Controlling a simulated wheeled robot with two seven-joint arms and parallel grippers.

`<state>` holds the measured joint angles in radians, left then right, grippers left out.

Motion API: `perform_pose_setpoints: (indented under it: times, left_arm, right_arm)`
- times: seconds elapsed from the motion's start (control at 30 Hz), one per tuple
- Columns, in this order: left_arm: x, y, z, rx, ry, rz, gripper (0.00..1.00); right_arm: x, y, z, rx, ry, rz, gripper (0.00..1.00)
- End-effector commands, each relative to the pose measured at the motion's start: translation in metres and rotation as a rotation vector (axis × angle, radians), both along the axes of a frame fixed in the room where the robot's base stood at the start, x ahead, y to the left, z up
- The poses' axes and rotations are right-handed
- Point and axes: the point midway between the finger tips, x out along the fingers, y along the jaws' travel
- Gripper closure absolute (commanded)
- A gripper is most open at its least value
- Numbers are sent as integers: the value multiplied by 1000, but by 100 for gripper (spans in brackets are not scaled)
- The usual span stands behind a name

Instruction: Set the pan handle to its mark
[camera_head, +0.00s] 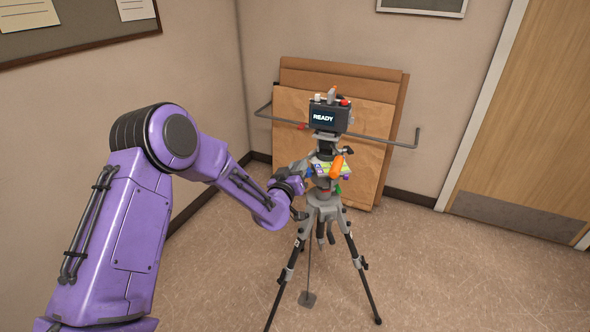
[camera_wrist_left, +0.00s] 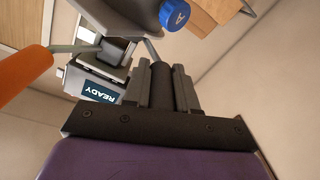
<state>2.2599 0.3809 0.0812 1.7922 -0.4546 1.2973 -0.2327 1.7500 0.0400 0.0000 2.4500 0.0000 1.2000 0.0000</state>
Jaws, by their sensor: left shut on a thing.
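A tripod (camera_head: 325,208) stands on the floor and carries a dark camera-like unit (camera_head: 329,117) whose screen reads READY. My left gripper (camera_head: 305,172) reaches the tripod head from the left. In the left wrist view its two fingers (camera_wrist_left: 160,88) are closed on a dark cylindrical grip (camera_wrist_left: 161,76) on a grey rod, which looks like the pan handle. A separate orange handle (camera_head: 336,166) is on the head; it also shows in the left wrist view (camera_wrist_left: 24,76), apart from the fingers. A small coloured plate (camera_head: 323,169) is partly hidden, and I cannot make out the mark.
A blue knob (camera_wrist_left: 174,14) marked A is close beyond the fingers. Brown boards (camera_head: 365,100) lean on the wall behind a grey bar (camera_head: 402,144). The tripod legs spread over the floor. Floor to the right, before the wooden door (camera_head: 528,120), is clear.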

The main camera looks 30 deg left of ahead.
Motion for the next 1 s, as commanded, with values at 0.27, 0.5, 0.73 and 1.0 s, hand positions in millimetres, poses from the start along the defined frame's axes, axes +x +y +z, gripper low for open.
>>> perform_pose_setpoints:
  times: [0.27,0.5,0.73,1.0]
  left_arm:
    - [0,0,0,0,0,1,48]
    - [-12,-2,-2,0,1,-1,48]
    - [-66,-11,-3,0,1,-2,48]
    - [-103,-16,-1,0,0,1,48]
  right_arm:
    - [0,0,0,0,0,0,57]
    - [0,0,-4,0,0,0,57]
    - [0,0,-18,0,0,0,57]
    - [0,0,-25,0,0,0,57]
